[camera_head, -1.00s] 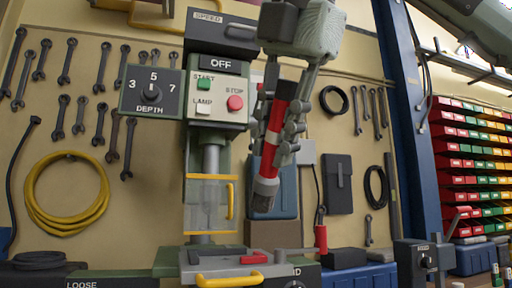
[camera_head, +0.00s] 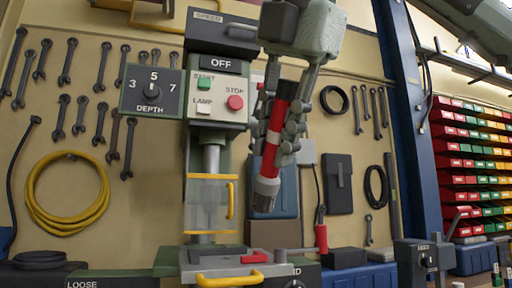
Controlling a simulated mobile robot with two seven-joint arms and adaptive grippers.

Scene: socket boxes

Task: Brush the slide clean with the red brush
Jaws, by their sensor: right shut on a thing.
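My right gripper (camera_head: 281,127) hangs in front of the drill press, shut on the red brush (camera_head: 275,138). The brush is a red cylinder with a black top, a pale band and a grey lower end that points down and slightly left. It is held in the air, apart from the press. What looks like the slide (camera_head: 215,269) is a grey plate with a yellow handle (camera_head: 228,279) at the foot of the press, below and left of the brush. A small red piece (camera_head: 253,257) lies on it. I cannot make out any dirt there. My left gripper is not in view.
The green press (camera_head: 221,140) has a clear guard (camera_head: 207,203) with a yellow handle, just left of the brush. A red-handled lever (camera_head: 321,238) stands right of the slide. A blue post (camera_head: 404,130) and racks of coloured bins (camera_head: 472,160) are at right.

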